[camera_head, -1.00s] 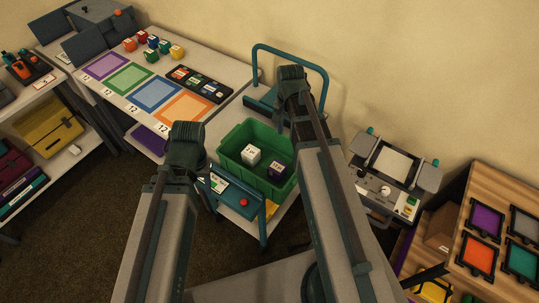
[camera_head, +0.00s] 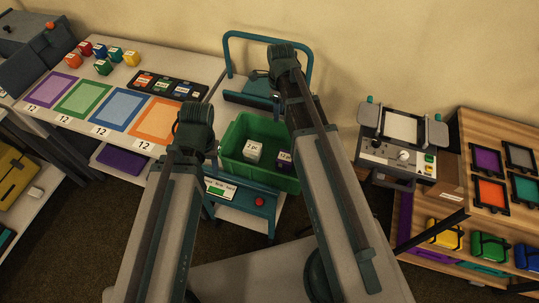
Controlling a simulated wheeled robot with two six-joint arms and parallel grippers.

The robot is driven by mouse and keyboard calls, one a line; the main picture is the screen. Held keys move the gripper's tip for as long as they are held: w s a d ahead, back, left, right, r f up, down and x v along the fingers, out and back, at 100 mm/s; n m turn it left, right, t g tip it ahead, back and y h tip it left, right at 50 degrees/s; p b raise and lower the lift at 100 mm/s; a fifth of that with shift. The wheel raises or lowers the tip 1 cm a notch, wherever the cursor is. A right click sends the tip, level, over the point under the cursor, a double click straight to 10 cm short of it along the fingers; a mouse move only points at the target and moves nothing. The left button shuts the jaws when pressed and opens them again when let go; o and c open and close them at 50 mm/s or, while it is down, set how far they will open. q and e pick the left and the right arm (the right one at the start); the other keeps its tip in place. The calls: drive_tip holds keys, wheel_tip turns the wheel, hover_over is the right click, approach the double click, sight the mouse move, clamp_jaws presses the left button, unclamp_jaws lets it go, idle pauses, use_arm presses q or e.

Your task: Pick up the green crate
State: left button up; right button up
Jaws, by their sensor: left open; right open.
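The green crate (camera_head: 259,176) stands open-topped on the cart in the middle of the view. It holds a white cube (camera_head: 253,151) and a dark purple cube (camera_head: 284,161). My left gripper (camera_head: 209,151) is mostly hidden by its arm, just left of the crate. My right gripper (camera_head: 278,104) is mostly hidden by its arm, near the crate's far right side. Both are open, and I see nothing held in either. My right arm covers part of the crate's right edge. I cannot tell whether either gripper touches the crate.
The teal cart (camera_head: 262,202) has a tall handle behind the crate and a red button in front. A table (camera_head: 205,67) with coloured mats and several cubes stands at left. A grey machine (camera_head: 393,158) and a wooden shelf (camera_head: 459,121) stand at right. Dark floor is clear at lower left.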

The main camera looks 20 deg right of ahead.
use_arm(q)
wheel_tip(320, 180, down, 8)
drive_tip(key=b, duration=0.8)
drive_tip(key=shift+f, duration=0.25)
use_arm(e)
hover_over(278, 140)
drive_tip(key=f, duration=0.8)
drive_tip(key=shift+w+a+f, duration=0.1)
drive_tip(key=shift+w+f, duration=0.15)
use_arm(q)
wheel_tip(278, 140, down, 5)
drive_tip(key=b, duration=0.5)
drive_tip(key=shift+f, duration=0.2)
use_arm(e)
wheel_tip(278, 140, down, 5)
drive_tip(key=shift+f, duration=0.15)
use_arm(q)
drive_tip(key=shift+r, duration=0.15)
use_arm(e)
drive_tip(key=shift+c, duration=0.2)
clamp_jaws()
